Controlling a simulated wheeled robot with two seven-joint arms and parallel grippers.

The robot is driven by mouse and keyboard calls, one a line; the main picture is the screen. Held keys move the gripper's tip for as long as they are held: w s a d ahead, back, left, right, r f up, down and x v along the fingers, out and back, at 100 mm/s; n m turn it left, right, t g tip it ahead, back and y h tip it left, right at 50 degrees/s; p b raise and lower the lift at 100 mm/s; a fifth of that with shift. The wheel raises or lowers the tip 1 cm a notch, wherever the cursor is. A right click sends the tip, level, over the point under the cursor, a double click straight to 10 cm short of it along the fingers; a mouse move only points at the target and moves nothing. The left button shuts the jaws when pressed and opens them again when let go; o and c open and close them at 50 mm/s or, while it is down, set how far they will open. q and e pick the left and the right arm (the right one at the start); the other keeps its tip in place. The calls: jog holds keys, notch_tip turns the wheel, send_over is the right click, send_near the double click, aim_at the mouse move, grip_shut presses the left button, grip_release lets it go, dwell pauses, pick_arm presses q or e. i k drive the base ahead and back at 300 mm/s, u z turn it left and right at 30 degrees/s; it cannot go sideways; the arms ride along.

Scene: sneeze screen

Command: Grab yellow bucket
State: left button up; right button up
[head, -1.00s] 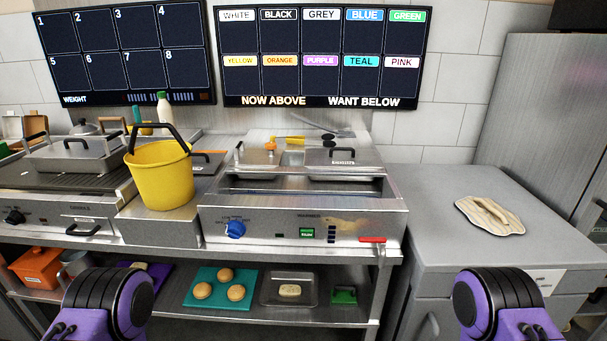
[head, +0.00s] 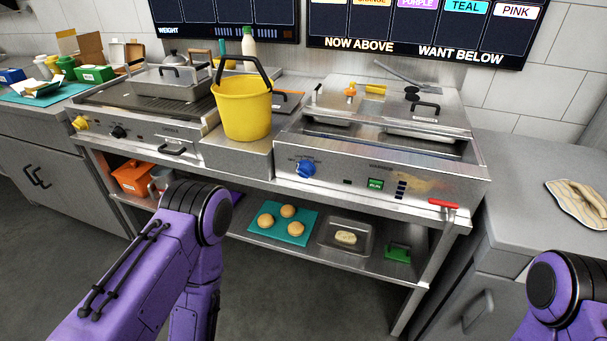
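The yellow bucket (head: 243,108) stands upright on a steel counter section (head: 236,158) between the grill and the fryer. Its black handle stands raised above the rim. My two purple arms show at the bottom of the head view, one at the left and one at the right corner. Neither gripper is in the picture. Nothing is touching the bucket.
The grill (head: 150,105) with a metal lid is left of the bucket; the fryer (head: 385,150) is right. A white bottle (head: 248,42) stands behind it. A lower shelf holds a teal board (head: 268,228) with buns and a metal tray (head: 345,250). A folded cloth (head: 580,198) lies far right.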

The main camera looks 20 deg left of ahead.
aim_at(245, 102)
jog(key=u, duration=2.6)
jog(key=i, duration=1.75)
jog(key=z, duration=2.95)
